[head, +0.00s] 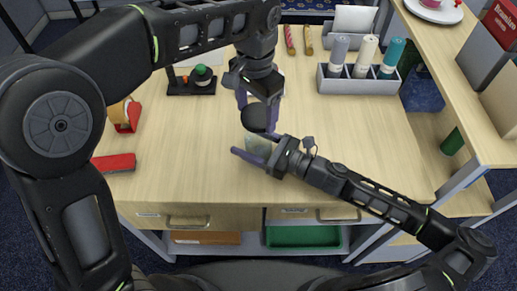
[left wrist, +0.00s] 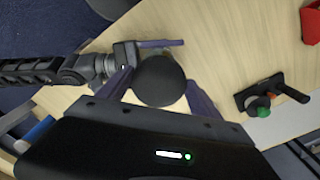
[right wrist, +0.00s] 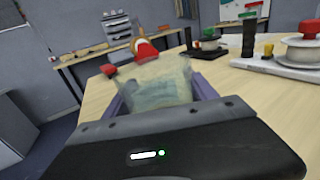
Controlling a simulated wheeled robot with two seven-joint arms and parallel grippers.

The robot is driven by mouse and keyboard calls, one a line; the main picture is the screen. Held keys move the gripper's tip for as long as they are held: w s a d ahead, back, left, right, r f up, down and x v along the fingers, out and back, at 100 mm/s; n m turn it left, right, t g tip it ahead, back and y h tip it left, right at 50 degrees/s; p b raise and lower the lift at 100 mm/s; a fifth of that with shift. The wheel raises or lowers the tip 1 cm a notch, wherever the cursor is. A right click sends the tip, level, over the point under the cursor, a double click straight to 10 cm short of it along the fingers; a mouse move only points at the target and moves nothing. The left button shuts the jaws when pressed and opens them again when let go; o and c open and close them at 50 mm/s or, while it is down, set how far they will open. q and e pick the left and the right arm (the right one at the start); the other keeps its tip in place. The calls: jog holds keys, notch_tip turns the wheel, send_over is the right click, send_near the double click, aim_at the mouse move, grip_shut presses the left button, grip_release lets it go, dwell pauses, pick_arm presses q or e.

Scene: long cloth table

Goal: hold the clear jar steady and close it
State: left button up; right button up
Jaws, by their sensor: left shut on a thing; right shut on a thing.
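The clear jar (head: 258,146) stands near the front middle of the table, between the fingers of my right gripper (head: 258,148). It fills the middle of the right wrist view (right wrist: 155,85), blurred and see-through, with a finger on each side. My left gripper (head: 257,108) points down above and just behind the jar. It is shut on a round black lid (head: 255,118), seen from above in the left wrist view (left wrist: 160,80). No lid shows on the jar in the right wrist view.
A red block (head: 114,162) and a red-and-orange tape dispenser (head: 125,115) lie at the left. A black stand with green and red knobs (head: 192,84) is behind them. The table right of the jar is mostly clear.

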grip_shut()
dwell(0.4)
pick_arm(q)
jog(key=shift+f, duration=0.15)
jog(key=shift+f, duration=2.4)
jog(key=shift+f, duration=0.85)
jog(key=shift+f, duration=0.6)
